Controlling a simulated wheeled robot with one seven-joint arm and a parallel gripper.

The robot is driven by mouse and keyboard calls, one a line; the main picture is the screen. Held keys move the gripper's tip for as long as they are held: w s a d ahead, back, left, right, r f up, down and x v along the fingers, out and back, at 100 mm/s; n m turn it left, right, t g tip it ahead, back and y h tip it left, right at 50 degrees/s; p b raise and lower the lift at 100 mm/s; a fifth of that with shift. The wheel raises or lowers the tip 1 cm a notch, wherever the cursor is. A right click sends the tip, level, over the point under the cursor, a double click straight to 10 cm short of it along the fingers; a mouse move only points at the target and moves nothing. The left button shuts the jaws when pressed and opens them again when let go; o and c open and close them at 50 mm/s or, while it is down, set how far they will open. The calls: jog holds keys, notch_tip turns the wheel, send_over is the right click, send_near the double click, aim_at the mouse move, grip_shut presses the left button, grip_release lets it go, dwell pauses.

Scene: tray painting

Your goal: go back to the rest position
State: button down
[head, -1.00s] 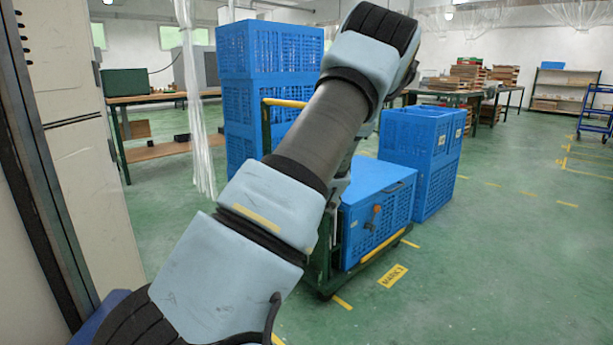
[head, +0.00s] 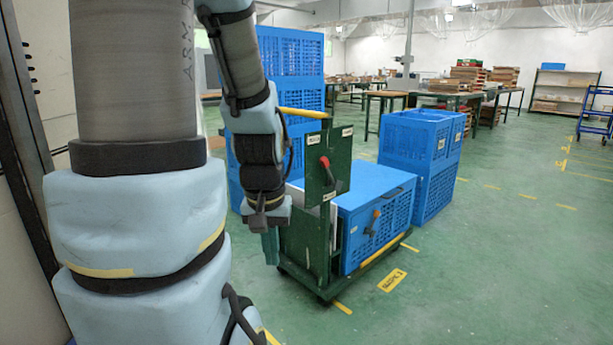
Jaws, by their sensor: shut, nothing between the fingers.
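My arm rises at the left of the head view and folds over, with its forearm hanging down. My gripper (head: 268,222) is at the lower end, pointing down in front of the left side of the green cart (head: 325,190). It is shut and holds nothing. The fingertips are small and hard to make out against the cart's green parts. I cannot tell whether the gripper touches the cart or only overlaps it in the picture.
The cart carries a blue lidded crate (head: 375,225) and has a red-handled panel. Tall stacked blue crates (head: 290,65) stand behind my arm, and more blue crates (head: 420,165) stand to the right. Green floor (head: 500,270) is open at the right.

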notch_tip(320, 180, up, 25)
jog(key=p, duration=2.3)
jog(key=shift+f, duration=0.2)
